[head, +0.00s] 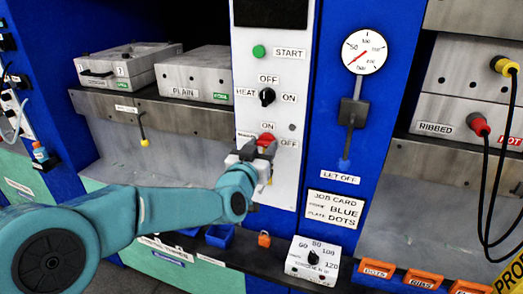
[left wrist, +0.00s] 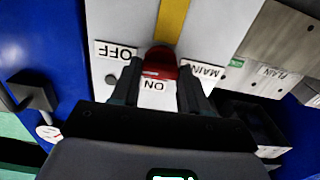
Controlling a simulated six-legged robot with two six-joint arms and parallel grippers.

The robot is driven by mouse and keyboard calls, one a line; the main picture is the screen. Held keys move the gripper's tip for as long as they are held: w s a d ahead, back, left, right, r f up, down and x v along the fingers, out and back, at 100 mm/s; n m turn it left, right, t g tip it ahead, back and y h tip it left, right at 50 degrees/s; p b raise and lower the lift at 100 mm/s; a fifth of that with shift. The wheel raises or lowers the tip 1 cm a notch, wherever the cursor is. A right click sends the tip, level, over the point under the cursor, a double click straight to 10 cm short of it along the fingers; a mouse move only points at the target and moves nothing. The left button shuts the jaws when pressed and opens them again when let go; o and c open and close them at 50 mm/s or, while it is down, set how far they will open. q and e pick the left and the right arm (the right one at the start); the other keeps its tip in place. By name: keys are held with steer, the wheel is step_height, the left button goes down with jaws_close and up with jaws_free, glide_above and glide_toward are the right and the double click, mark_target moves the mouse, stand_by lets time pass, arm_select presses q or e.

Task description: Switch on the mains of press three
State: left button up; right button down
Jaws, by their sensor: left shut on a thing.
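The white control panel (head: 282,190) of the press in the middle carries a red mains handle (head: 267,139), with an ON label above and an OFF label lower right. My left gripper (head: 254,149) is at this handle. In the left wrist view the red handle (left wrist: 160,62) sits between the two fingers of the left gripper (left wrist: 158,88), which is shut on it. Labels MAIN (left wrist: 204,71), ON and OFF show upside down around it. I cannot tell exactly which way the handle is set. No press number is readable. My right gripper is not in view.
Above are a green START button (head: 259,51) and a black HEAT knob (head: 267,97). A gauge (head: 363,51) and a let-off lever (head: 353,112) are to the right. An orange padlock (head: 264,239) and a dial box (head: 313,260) stand below. Black cables hang at far right.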

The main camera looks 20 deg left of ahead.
arm_select(q)
steer(key=n+b, duration=1.1)
steer(key=n, duration=0.1)
steer(key=shift+f+n+b, duration=0.15)
steer(key=shift+n+b, duration=0.15)
steer(key=shift+n, duration=0.1)
steer(key=n+b, duration=0.2)
steer(key=n, duration=0.2)
steer(key=shift+n, duration=0.3)
steer(key=o, duration=1.1)
steer(key=shift+c, duration=0.2)
